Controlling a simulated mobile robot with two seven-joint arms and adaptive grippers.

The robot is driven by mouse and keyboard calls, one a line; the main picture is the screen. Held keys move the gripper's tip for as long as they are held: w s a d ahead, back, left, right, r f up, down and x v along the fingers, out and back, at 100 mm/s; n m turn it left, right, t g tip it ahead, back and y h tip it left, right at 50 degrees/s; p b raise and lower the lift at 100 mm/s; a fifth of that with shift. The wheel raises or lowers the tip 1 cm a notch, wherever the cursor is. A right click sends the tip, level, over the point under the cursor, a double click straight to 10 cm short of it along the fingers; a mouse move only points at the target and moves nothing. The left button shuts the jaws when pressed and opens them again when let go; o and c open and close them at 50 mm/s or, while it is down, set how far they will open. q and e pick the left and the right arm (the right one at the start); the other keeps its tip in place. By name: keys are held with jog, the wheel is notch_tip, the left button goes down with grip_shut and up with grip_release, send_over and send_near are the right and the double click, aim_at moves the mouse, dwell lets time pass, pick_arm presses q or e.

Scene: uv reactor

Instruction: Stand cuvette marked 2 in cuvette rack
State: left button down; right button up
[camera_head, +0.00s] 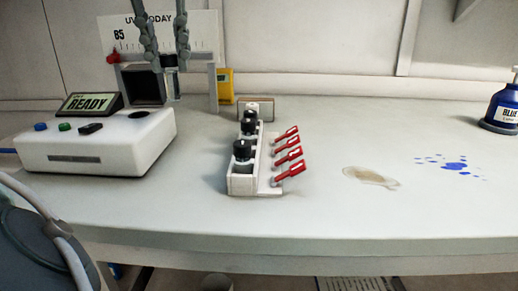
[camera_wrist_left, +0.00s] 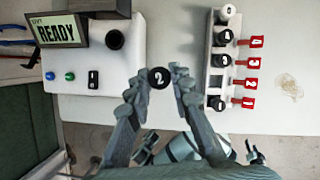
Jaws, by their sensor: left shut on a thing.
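The cuvette marked 2, with a black cap (camera_wrist_left: 158,78), sits between the fingertips of my left gripper (camera_wrist_left: 160,84), which is shut on it. In the head view my left gripper (camera_head: 165,50) hangs at the upper left, above and behind the white device, away from the rack. The white cuvette rack (camera_head: 241,186) stands mid-table with red numbered tags (camera_head: 290,154) along its right side. In the wrist view, black-capped cuvettes stand by tags 1, 3 and 4; the slot beside tag 2 (camera_wrist_left: 216,82) looks empty.
A white device (camera_head: 95,148) with a READY screen (camera_head: 90,103) stands left of the rack. A grey frame (camera_head: 213,88) and a yellow box (camera_head: 225,80) are behind. A stain (camera_head: 370,177), blue spots (camera_head: 456,165) and a blue bottle (camera_head: 503,108) are to the right. The table front is clear.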

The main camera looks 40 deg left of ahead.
pick_arm(q)
jog(key=w+d+f, duration=0.2)
jog(key=d+f, duration=0.1)
jog(key=w+d+f, duration=0.2)
jog(key=d+f, duration=0.1)
jog(key=f, duration=0.1)
jog(key=w+d+f+p, duration=0.1)
jog(key=w+d+f, duration=0.1)
jog(key=d+f, duration=0.1)
jog(key=shift+d+f, duration=0.25)
jog(key=shift+f, duration=0.25)
pick_arm(e)
jog(key=shift+a+f, duration=0.1)
jog(key=shift+f, duration=1.45)
pick_arm(q)
jog(key=shift+f, duration=0.1)
jog(key=c, duration=1.6)
grip_release()
jog(key=shift+o, duration=1.3)
pick_arm(e)
jog(key=shift+r, duration=0.85)
